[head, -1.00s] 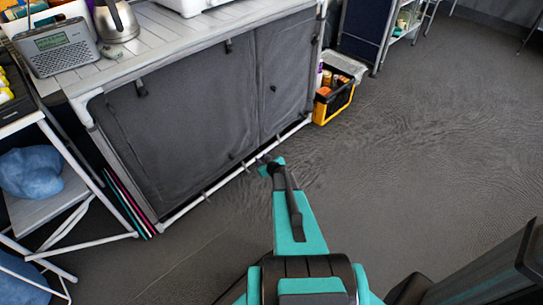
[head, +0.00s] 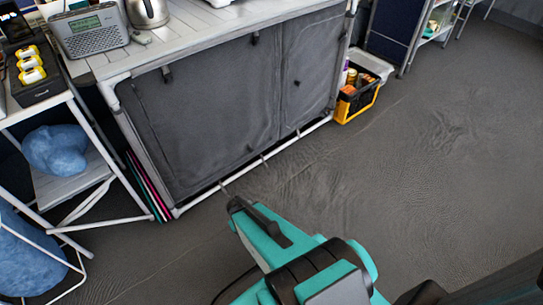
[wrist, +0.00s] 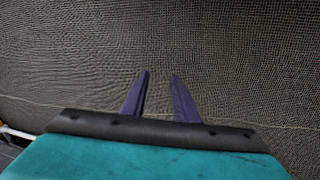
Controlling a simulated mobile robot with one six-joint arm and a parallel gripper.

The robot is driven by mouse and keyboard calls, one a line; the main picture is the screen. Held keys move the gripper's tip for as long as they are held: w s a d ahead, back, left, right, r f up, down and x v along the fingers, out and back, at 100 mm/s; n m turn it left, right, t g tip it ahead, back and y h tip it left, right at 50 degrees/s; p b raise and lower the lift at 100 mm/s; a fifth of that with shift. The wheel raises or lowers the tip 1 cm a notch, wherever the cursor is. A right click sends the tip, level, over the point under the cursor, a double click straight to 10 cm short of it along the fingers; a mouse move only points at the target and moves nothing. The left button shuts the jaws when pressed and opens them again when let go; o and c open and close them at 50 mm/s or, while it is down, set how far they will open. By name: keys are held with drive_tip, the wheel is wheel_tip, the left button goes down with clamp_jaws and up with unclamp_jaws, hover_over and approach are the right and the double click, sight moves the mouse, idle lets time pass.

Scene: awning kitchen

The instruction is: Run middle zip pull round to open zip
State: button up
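The cabinet's grey fabric front (head: 215,100) hangs closed on a white frame in the head view. Small dark tabs that look like zip pulls show at its upper left (head: 167,75), at its top middle (head: 255,38) and on the right panel (head: 297,83). I cannot tell how the zips run. My gripper's end (head: 236,205) is low in front of the cabinet, apart from the fabric; its fingers are not clear there. In the wrist view my gripper (wrist: 160,76) has two dark purple fingers apart, with only floor between and beyond them.
A yellow-black crate (head: 357,100) stands at the cabinet's right end. A white-framed shelf unit (head: 90,185) with blue bundles stands at the left. A radio (head: 92,32) and a kettle (head: 148,12) sit on the cabinet top. The grey floor (head: 430,150) at right is clear.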

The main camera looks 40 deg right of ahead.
drive_tip(key=s+a+r+n+g+y, duration=0.1)
drive_tip(key=s+a+r+g, duration=0.1)
drive_tip(key=s+a, duration=0.4)
drive_tip(key=s+a+r+n+g+y, duration=0.1)
drive_tip(key=s+a+r+g, duration=0.1)
drive_tip(key=s+a, duration=0.5)
drive_tip(key=shift+s+r+g, duration=0.2)
drive_tip(key=shift+s+g, duration=0.1)
drive_tip(key=shift+s, duration=0.2)
